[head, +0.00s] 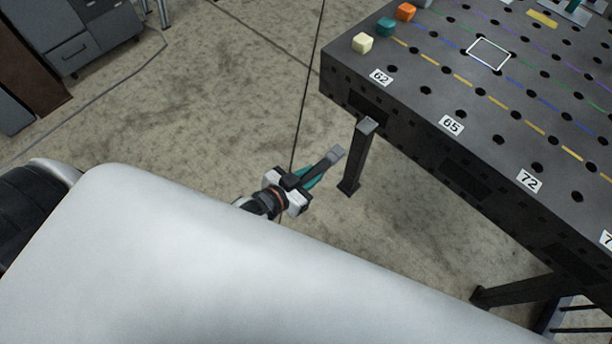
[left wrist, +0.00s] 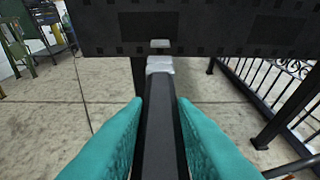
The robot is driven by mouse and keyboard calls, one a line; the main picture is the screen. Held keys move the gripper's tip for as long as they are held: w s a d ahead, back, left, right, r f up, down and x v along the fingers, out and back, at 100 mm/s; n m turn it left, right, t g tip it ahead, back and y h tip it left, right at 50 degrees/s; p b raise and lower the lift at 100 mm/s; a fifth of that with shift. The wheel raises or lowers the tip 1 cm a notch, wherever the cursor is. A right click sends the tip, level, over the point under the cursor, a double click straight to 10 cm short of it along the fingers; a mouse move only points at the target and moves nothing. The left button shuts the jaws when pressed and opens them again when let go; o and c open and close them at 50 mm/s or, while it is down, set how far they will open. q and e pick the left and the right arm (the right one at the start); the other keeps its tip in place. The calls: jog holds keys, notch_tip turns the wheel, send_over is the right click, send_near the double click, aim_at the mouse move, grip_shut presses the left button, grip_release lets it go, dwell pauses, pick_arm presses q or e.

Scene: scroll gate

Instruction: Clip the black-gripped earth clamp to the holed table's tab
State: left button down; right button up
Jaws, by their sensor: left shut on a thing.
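The black-gripped clamp (left wrist: 160,125) lies between the teal fingers of my left gripper (head: 304,182), which is shut on its black grip. The clamp's pale grey jaw end (head: 335,154) points up and right towards the table. The holed table (head: 425,110) is dark and fills the right of the head view. A small light grey tab (head: 368,125) sticks out from its near side, by a leg. In the left wrist view the tab (left wrist: 160,44) is straight ahead, just above the jaw end. In the head view a gap shows between jaw and tab. My right gripper is out of view.
A dark table leg (head: 351,172) stands below the tab. A railing (left wrist: 275,85) shows in the wrist view.

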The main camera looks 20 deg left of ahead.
aim_at(333, 155)
pick_arm(q)
jog(key=w, duration=0.1)
jog(key=w+d+b, duration=0.1)
jog(key=w, duration=0.1)
jog(key=shift+w+d, duration=0.15)
jog(key=shift+w, duration=0.05)
jog(key=shift+w+d+r+b, duration=0.1)
jog(key=shift+w+d+b, duration=0.15)
jog(key=shift+w+b, duration=0.25)
jog(key=shift+w+d+b, duration=0.2)
jog(key=shift+w+b, duration=0.1)
jog(key=shift+w, duration=0.4)
jog(key=shift+p, duration=0.45)
jog(key=shift+r, duration=0.1)
jog(key=shift+w, duration=0.2)
jog(key=shift+w+d+p, duration=0.25)
jog(key=shift+w+p, duration=0.05)
jog(key=shift+w, duration=0.15)
jog(key=shift+w, duration=0.1)
jog(key=shift+p, duration=0.3)
dwell(0.4)
